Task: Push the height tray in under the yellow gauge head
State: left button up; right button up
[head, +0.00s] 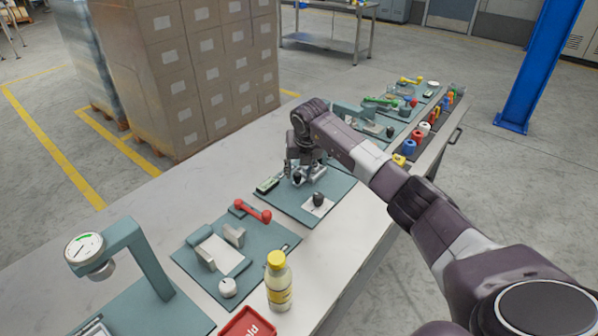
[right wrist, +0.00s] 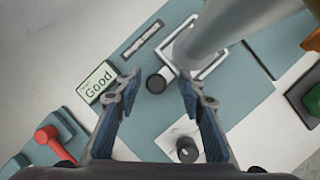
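My right gripper (head: 303,178) is low over a teal station plate (head: 278,207) in the middle of the bench. In the right wrist view the right gripper (right wrist: 159,82) is open. A dark round knob (right wrist: 155,84) shows between its fingertips, with no clear contact. The knob is at the near end of a pale open frame (right wrist: 213,68), perhaps the height tray. A thick grey cylinder (right wrist: 212,28) partly hides this frame. A yellow-orange part (right wrist: 313,40) is cut off at the right edge; I cannot tell if it is the gauge head. My left gripper is out of view.
A display reading "Good" (right wrist: 96,82) lies beside the left finger. A pale block with a dark knob (right wrist: 186,150) is near the right finger. A red-handled clamp (head: 254,211), yellow-capped bottle (head: 278,284) and dial gauge stand (head: 148,258) are nearer. More fixtures stand farther along.

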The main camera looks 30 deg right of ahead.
jog(key=shift+r, duration=0.15)
jog(key=v, duration=1.1)
jog(key=shift+r, duration=0.35)
jog(key=shift+s+a+r, duration=0.1)
jog(key=shift+s, duration=0.05)
